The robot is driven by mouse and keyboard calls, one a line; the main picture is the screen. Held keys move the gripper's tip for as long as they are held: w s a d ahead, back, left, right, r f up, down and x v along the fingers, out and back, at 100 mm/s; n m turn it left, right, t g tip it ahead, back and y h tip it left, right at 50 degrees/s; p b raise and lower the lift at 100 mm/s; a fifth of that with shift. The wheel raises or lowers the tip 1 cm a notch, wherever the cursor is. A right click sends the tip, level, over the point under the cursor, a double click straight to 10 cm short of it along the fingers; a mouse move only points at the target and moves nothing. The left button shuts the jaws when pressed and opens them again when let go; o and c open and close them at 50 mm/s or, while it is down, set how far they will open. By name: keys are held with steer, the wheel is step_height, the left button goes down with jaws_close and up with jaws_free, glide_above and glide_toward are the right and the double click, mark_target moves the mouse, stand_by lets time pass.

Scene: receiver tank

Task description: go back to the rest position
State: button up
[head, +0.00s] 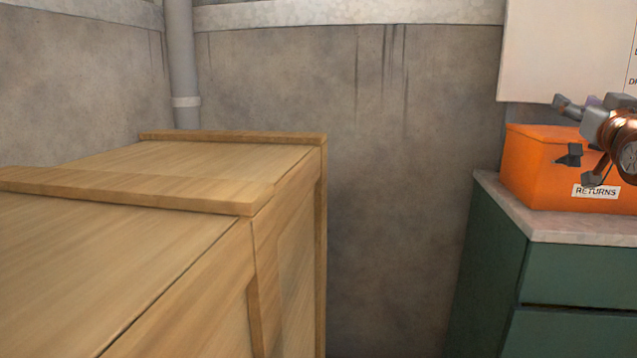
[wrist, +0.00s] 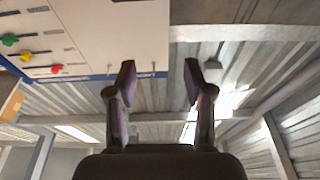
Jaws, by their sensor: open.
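My gripper (head: 575,142) shows at the right edge of the head view, in front of an orange box. Part of my arm behind it is cut off by the frame edge. In the wrist view my gripper (wrist: 159,80) has its two dark fingers spread apart, with nothing between them. Beyond the fingers are the ceiling and the lower edge of a white board.
An orange box (head: 535,178) labelled RETURNS stands on a green cabinet (head: 490,275) at right. A large wooden crate (head: 150,235) fills the left. A white board (wrist: 120,35) with coloured pieces shows in the wrist view. Bare wall lies between crate and cabinet.

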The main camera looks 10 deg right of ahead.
steer(key=w+a+n+g+y+p, duration=0.2)
steer(key=a+p, duration=0.2)
steer(key=a, duration=0.4)
steer(key=w+a+n+g+y+p, duration=0.1)
steer(key=w+a+y+p, duration=0.2)
steer(key=a, duration=0.4)
steer(key=s+a+f+n+g+y+p, duration=0.1)
steer(key=s+a+f+g+p, duration=0.1)
steer(key=a+f+g+p, duration=0.3)
steer(key=s+a+f+n+y+p, duration=0.1)
steer(key=s+a+f+p, duration=0.15)
steer(key=a, duration=0.45)
steer(key=s+a+f+g+p, duration=0.3)
steer(key=s+p, duration=0.1)
steer(key=s, duration=0.2)
steer(key=s+a+f+g+p, duration=0.3)
steer(key=s+a+p, duration=0.1)
steer(key=s+p, duration=0.15)
steer(key=s+a+f+m+g+p, duration=0.1)
steer(key=s+g+p, duration=0.6)
steer(key=s, duration=1.3)
steer(key=shift+a+f+g+h, duration=0.3)
steer(key=shift+a+f, duration=0.1)
steer(key=shift+a, duration=0.4)
steer(key=shift+c, duration=1)
steer(key=shift+d+m, duration=0.15)
steer(key=shift+m, duration=0.15)
